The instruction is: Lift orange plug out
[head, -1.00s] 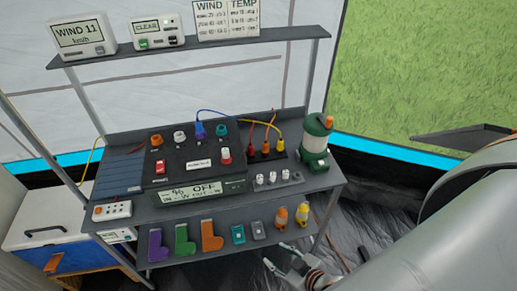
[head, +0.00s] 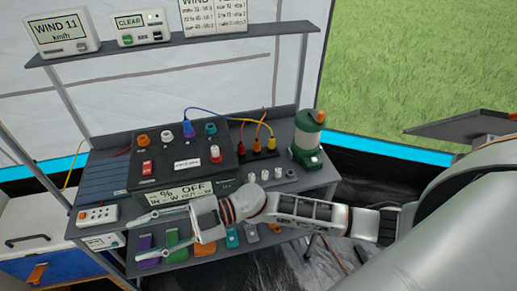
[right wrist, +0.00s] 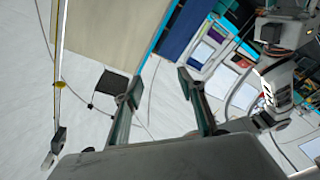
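The orange plug (head: 257,146) stands in the black socket strip (head: 272,155) on the upper deck of the rack, between a red plug (head: 240,151) and a yellow plug (head: 271,144). Thin cables rise from the plugs. My right gripper (head: 148,234) is open and empty. It is in front of the rack, left of and nearer than the strip, with its fingers pointing left. Its open fingers also show in the right wrist view (right wrist: 160,100), with nothing between them. The plugs cannot be made out in that view. I do not see my left gripper.
Beside the strip stand a black control box (head: 185,172) with a blue plug (head: 188,130) and a green lantern (head: 307,140). White knobs (head: 265,174) sit in front. The upper shelf (head: 200,42) overhangs the deck. My right forearm crosses the lower shelf.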

